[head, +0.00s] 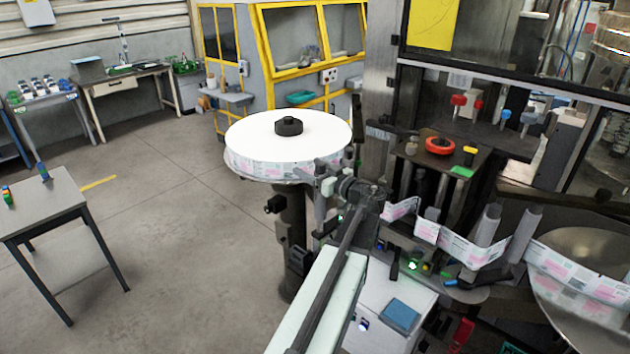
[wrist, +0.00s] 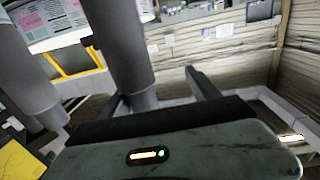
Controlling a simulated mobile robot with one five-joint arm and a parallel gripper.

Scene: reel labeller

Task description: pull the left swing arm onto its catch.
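The labeller's white reel (head: 285,135), with a printed edge, stands left of my outstretched arm in the head view. Printed label web (head: 428,230) runs right of my arm past upright grey rollers (head: 519,238). I cannot tell for sure which part is the left swing arm; its catch is not clearly seen. In the wrist view, one grey cylinder (wrist: 122,45) stands close at my gripper (wrist: 155,86), by the left finger, and another (wrist: 22,72) is farther left. My fingers are apart, with no grip on the cylinder visible. In the head view, my wrist hides the fingers and nearby parts.
An orange-red ring (head: 440,145) sits on a small raised plate. A blue pad (head: 400,315) lies on the white cabinet right of my arm. A grey table (head: 45,205) stands at the left. The floor between it and the reel is clear.

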